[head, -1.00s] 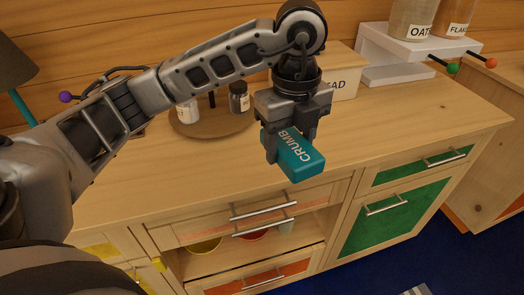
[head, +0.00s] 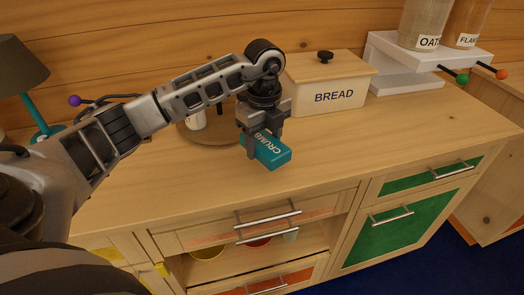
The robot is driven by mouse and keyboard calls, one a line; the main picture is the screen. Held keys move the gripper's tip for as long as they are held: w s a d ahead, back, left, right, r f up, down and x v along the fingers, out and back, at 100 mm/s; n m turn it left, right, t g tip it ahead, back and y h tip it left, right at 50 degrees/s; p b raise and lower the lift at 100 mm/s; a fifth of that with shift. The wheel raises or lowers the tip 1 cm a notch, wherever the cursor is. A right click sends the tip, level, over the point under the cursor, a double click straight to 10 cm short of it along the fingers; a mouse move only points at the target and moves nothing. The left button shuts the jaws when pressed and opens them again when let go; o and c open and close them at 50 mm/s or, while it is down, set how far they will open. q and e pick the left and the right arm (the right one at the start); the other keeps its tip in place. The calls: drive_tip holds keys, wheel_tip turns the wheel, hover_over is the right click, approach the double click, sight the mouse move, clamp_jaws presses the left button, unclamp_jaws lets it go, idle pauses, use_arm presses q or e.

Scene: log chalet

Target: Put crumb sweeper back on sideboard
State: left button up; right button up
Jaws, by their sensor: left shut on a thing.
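The crumb sweeper (head: 271,152) is a teal block with "CRUMB" in white letters on it. My left gripper (head: 262,140) is shut on it from above, with the fingers on either side of its rear part. The sweeper is over the front half of the wooden top of the sideboard (head: 400,135); I cannot tell if it touches the surface. My right gripper is not in the head view.
A bread box (head: 331,96) stands behind the gripper. A round wooden tray (head: 215,138) is partly hidden by my arm. A white stand (head: 400,75) with jars is at back right, a lamp (head: 22,68) at left. The right part of the top is clear.

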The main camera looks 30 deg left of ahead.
use_arm(q)
drive_tip(key=shift+w+a+f, duration=0.15)
drive_tip(key=shift+a+f, duration=0.05)
drive_tip(key=shift+f, duration=0.1)
drive_tip(key=shift+w+a+f+p, duration=0.15)
drive_tip(key=shift+f+p, duration=0.3)
drive_tip(key=shift+f, duration=1.35)
drive_tip(key=shift+f, duration=0.2)
drive_tip(key=o, duration=1)
drive_tip(key=shift+o, duration=0.2)
